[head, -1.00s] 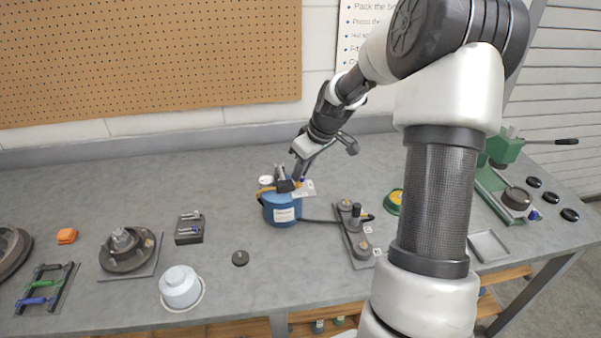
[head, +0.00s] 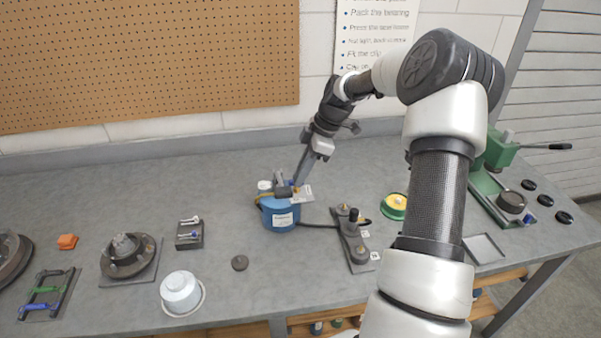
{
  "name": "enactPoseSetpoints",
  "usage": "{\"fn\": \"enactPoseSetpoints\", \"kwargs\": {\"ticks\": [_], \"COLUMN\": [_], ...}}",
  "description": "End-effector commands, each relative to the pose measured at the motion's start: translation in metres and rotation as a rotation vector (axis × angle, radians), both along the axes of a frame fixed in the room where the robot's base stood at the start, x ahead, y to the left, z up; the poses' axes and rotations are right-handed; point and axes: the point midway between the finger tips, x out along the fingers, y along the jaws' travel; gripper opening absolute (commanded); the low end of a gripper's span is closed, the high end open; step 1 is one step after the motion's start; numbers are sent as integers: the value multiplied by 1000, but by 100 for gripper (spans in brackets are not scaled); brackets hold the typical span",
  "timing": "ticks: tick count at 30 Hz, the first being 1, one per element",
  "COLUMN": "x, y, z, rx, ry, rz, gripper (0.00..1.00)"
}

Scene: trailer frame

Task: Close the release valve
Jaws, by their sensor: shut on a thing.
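A blue hand pump (head: 281,218) with a dark metal head, a pale label and a yellow band stands on the grey bench near the middle. My gripper (head: 297,183) reaches down from behind it to the right side of the pump's head. Its fingers are shut on the small release valve there, beside a pale tag (head: 303,194). The valve is mostly hidden by the fingertips, so its turn angle cannot be told.
A black hose runs right from the pump to a dark plate with posts (head: 354,240). A green-and-yellow round part (head: 395,206) and a green press (head: 495,175) stand further right.

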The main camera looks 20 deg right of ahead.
Motion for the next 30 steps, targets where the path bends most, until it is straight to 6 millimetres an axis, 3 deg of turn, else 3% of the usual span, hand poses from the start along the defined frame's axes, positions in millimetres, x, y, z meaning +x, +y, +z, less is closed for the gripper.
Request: {"fn": "enactPoseSetpoints", "kwargs": {"ticks": [21, 22, 25, 30], "x": [1, 1, 1, 1], "y": [0, 0, 0, 0], "z": [0, 0, 0, 0], "rx": [-1, -1, -1, -1], "ry": [0, 0, 0, 0], "rz": [80, 80, 80, 80], "gripper": [0, 13, 30, 30]}}
